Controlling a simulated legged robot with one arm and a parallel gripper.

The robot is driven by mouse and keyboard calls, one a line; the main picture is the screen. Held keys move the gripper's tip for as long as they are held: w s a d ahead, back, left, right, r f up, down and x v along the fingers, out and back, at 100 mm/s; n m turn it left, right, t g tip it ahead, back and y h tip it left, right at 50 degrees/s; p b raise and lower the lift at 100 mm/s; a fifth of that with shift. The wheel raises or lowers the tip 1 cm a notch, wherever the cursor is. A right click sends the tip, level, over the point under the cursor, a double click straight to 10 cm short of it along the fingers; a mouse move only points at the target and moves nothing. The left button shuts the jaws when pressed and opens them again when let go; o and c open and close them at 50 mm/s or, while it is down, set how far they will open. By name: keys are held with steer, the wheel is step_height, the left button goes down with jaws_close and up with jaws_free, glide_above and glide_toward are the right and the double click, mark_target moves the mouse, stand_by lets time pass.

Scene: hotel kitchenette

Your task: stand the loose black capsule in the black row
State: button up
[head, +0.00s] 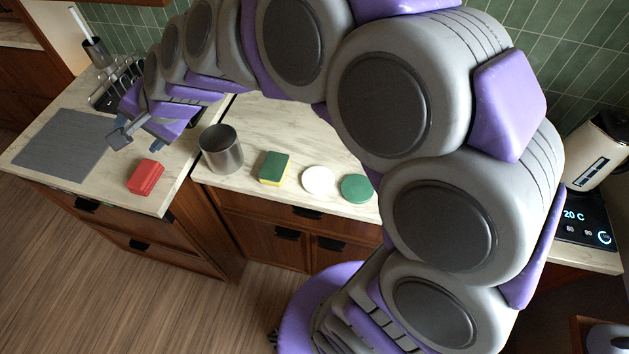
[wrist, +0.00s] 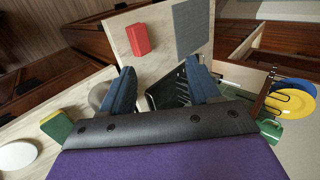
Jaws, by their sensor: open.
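My gripper (head: 138,134) hangs above the left counter, past the red block, with its fingers apart. In the wrist view its two blue fingers (wrist: 162,85) stand wide of each other with no object clearly held between them. A dark slotted rack (wrist: 168,94) shows behind and between the fingers; in the head view a dark rack with pale bars (head: 115,88) stands at the back left, partly behind my gripper. I cannot make out the loose black capsule or a black capsule row in either view; my arm and gripper hide part of the counter.
A red block (head: 146,176) and grey mat (head: 66,143) lie on the left counter. A metal cup (head: 221,150), sponge (head: 274,168), white disc (head: 317,180) and green disc (head: 356,188) are on the middle counter. Yellow plate (wrist: 290,102) stands at right. A kettle (head: 597,150) stands far right.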

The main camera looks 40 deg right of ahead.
steer(key=s+d+f+n+g+h, duration=0.2)
steer(key=s+d, duration=0.3)
steer(key=s, duration=0.5)
steer(key=s+d+f+n+g+h, duration=0.2)
steer(key=s+d+f+n+g, duration=0.1)
steer(key=s, duration=0.8)
steer(key=s+d+f+n+g+h, duration=0.2)
steer(key=s+d, duration=0.5)
steer(key=s, duration=0.4)
step_height(320, 180, down, 2)
steer(key=n+g, duration=0.1)
steer(key=n, duration=0.1)
steer(key=shift+n, duration=0.4)
steer(key=shift+d+f, duration=0.1)
steer(key=shift+d, duration=0.05)
